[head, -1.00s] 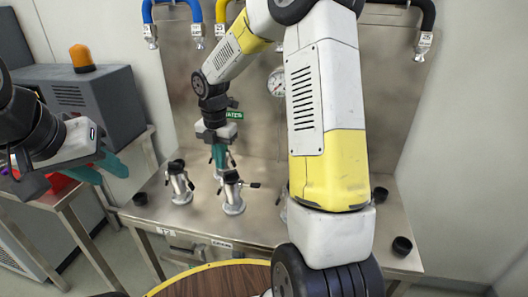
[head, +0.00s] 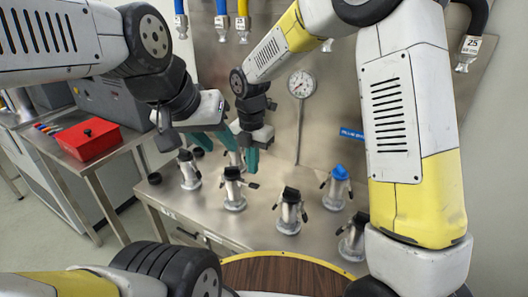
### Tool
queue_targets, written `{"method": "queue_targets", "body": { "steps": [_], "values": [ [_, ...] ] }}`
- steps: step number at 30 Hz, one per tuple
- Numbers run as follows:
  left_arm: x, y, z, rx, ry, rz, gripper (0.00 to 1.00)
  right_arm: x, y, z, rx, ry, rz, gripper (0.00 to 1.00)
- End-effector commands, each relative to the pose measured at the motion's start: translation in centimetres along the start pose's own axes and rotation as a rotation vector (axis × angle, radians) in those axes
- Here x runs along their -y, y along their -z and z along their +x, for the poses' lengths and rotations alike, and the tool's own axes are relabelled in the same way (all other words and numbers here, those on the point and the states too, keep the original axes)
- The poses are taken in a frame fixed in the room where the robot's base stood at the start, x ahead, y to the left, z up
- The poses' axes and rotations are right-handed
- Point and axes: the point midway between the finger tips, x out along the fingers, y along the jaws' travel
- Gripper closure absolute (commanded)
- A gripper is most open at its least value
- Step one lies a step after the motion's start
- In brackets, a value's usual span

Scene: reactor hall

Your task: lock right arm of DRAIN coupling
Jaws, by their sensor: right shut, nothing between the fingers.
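Several metal couplings with side arms stand on the steel bench (head: 262,236). I cannot read a DRAIN label on any of them. The front coupling with a black cap (head: 233,190) has its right arm (head: 252,185) sticking out sideways and its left arm hanging down. My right gripper (head: 251,164), teal-fingered, is shut and empty. It points down just above and behind that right arm; I cannot tell whether they touch. My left gripper (head: 216,146) is open and empty, left of the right gripper and above a coupling (head: 188,171).
Other couplings are black-capped (head: 290,212) and blue-capped (head: 338,187), with one (head: 354,240) partly behind my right arm. A gauge (head: 301,84) is on the back panel; hoses (head: 221,22) hang above. A red box (head: 88,138) is on the left table.

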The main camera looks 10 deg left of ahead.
Motion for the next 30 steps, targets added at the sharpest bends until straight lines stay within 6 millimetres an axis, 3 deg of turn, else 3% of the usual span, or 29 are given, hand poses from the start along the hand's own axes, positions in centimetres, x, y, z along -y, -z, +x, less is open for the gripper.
{"method": "queue_targets", "body": {
  "steps": [30],
  "values": [
    [0.0,0.0,0.0,0.000,0.000,0.000,0.64,0.2,0.0,7.2,0.000,0.001,-0.001,1.00]
  ]
}}
